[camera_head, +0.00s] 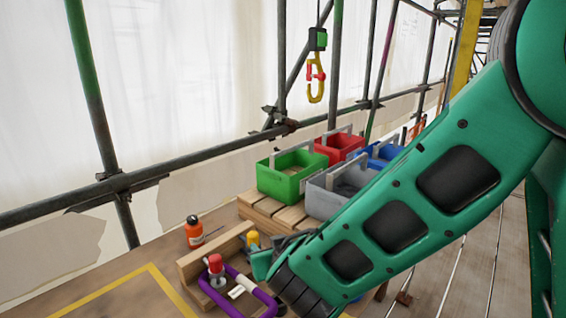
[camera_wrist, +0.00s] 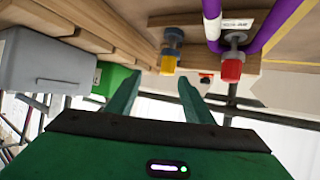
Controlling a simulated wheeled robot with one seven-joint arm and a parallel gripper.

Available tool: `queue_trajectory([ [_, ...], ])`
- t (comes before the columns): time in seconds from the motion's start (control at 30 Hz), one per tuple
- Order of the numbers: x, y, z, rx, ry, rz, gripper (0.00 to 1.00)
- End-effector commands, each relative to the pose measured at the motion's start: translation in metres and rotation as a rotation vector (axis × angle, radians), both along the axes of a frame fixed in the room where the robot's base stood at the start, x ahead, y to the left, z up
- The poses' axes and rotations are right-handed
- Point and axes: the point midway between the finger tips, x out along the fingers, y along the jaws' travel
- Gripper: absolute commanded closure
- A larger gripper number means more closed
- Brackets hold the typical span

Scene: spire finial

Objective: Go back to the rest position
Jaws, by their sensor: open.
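My gripper (camera_wrist: 158,102) shows in the wrist view with its two green fingers apart and nothing between them. In the head view my green arm reaches down to the lower middle, and the arm itself mostly hides the gripper there. Close to it are a red-capped fitting (camera_head: 215,265) and a yellow-topped fitting (camera_head: 252,240) on a wooden stand (camera_head: 190,268). A purple loop (camera_head: 232,303) with a white tag lies around the red-capped fitting. In the wrist view the yellow fitting (camera_wrist: 172,52) and the red cap (camera_wrist: 231,70) appear beyond the fingertips, apart from them.
Green (camera_head: 291,178), red (camera_head: 335,150), blue (camera_head: 383,152) and grey (camera_head: 328,195) bins stand on a wooden pallet (camera_head: 268,212). A yellow hook (camera_head: 316,88) hangs above. Scaffold poles (camera_head: 130,185) run behind.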

Motion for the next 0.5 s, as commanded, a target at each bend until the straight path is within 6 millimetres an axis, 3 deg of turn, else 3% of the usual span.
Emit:
queue_trajectory([
  [0.03, 0.014, -0.036, 0.004, -0.019, 0.022, -0.072, 0.53],
  [0.23, 0.031, -0.166, 0.006, -0.097, 0.165, -0.321, 0.53],
  [0.37, 0.017, -0.250, 0.006, -0.126, 0.286, -0.473, 0.53],
  [0.5, -0.019, -0.334, 0.007, -0.133, 0.441, -0.625, 0.53],
])
